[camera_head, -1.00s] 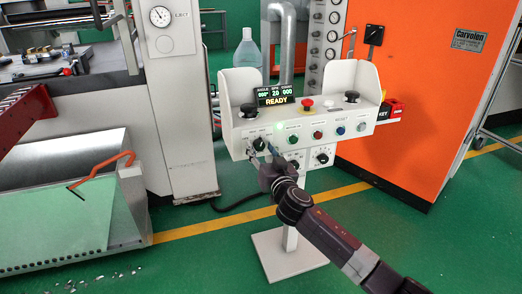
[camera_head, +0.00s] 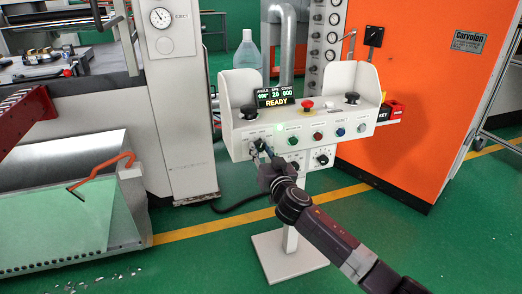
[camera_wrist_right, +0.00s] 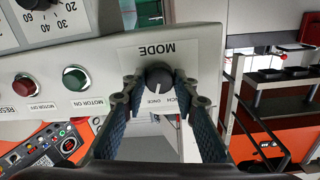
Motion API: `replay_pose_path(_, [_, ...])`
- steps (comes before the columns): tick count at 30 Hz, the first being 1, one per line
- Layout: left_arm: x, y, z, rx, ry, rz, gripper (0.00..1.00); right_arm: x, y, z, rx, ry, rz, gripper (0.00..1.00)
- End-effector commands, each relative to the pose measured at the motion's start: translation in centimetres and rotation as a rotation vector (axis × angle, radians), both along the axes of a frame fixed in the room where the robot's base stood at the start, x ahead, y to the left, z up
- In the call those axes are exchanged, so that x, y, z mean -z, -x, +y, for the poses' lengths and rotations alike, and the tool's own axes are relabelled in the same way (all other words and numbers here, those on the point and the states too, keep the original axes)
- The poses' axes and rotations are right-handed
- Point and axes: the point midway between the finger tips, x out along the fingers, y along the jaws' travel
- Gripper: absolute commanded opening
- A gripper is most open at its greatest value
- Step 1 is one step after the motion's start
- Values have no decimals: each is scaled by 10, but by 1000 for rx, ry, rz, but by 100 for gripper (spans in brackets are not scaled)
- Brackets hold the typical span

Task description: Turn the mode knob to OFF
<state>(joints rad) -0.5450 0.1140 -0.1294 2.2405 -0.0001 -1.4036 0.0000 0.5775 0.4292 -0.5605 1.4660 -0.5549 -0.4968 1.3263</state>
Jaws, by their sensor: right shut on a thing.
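The mode knob (camera_wrist_right: 159,76) is a round black knob under an upside-down "MODE" label in the right wrist view. Its white pointer line faces the lower side, near a label that reads "ONCE". Part of an "INCH" label shows beside it; no "OFF" label can be read. My right gripper (camera_wrist_right: 161,88) has its two fingertips on either side of the knob, shut on it. In the head view, my right gripper (camera_head: 263,149) reaches the lower left of the white control panel (camera_head: 236,143) and mostly covers the knob. My left gripper is not in view.
Beside the knob are a green motor-on button (camera_wrist_right: 76,77) and a red motor-off button (camera_wrist_right: 25,83). A red emergency stop (camera_head: 307,104) and a lit "READY" display (camera_head: 277,97) sit on top of the panel. An orange cabinet (camera_head: 415,110) stands behind it at right.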

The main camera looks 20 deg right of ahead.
Motion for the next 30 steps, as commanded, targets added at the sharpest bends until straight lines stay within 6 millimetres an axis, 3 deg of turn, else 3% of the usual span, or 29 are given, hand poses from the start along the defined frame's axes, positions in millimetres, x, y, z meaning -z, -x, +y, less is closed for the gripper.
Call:
replay_pose_path(14, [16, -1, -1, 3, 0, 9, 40, 1, 0, 0, 1, 292, -8, 3])
replay_pose_path(30, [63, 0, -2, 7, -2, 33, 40, 0, 0, 0, 0, 806, -26, 3])
